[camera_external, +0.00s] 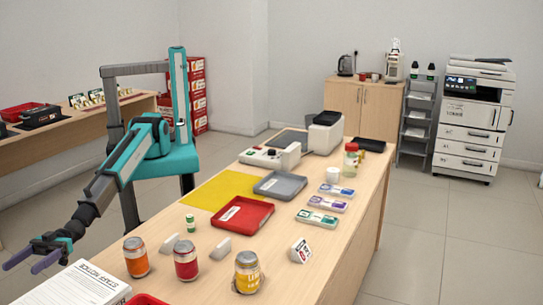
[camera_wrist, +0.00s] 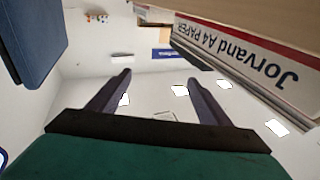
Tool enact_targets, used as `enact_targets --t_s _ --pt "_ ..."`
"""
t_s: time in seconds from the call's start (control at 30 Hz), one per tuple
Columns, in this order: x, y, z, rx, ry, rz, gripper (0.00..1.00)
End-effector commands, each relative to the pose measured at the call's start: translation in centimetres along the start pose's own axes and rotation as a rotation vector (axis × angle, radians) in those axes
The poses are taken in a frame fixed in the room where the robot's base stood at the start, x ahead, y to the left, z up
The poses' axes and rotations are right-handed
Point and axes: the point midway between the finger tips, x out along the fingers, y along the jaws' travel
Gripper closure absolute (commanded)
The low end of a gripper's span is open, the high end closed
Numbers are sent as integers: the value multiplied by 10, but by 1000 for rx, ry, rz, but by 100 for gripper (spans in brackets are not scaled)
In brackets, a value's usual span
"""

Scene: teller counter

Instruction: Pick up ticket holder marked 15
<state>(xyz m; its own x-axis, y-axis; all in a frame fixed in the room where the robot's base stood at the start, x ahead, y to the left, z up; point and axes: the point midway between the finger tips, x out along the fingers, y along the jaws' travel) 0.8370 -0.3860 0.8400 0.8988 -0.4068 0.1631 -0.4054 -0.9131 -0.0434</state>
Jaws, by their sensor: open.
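Small white wedge-shaped holders stand on the counter in the external view. One white holder (camera_external: 301,250) near the right edge has dark and red print on its face; the print is too small to read. Two more, a left white wedge (camera_external: 169,243) and a middle white wedge (camera_external: 221,248), show blank sides, so I cannot tell which is marked 15. My gripper (camera_external: 22,266) is open and empty at the far left, well away from the holders, beside the counter's near left end. Its spread fingers also show in the wrist view (camera_wrist: 160,82), with no holder there.
Three cans, an orange can (camera_external: 136,257), a red can (camera_external: 186,260) and a yellow can (camera_external: 247,272), stand among the wedges. A red tray (camera_external: 243,214) and grey tray (camera_external: 280,186) lie behind. A paper box (camera_wrist: 250,55) fills the wrist view's upper right.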

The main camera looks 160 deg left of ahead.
Motion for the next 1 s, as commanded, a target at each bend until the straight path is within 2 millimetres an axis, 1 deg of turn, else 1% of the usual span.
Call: enact_targets --t_s 0.03,0.1,0.4,0.6,0.77,0.97,1.0 --pt "5 -13 -14 68 8 -8 28" --pt "10 -28 -30 189 19 -16 28" --pt "28 -97 -97 713 46 -66 28" --pt "35 -142 -138 1054 43 -106 28" --pt "38 -175 -168 1302 32 -138 28" --pt "15 -254 -138 1593 -163 -121 28" --pt "9 -272 -132 1654 -209 -113 28"
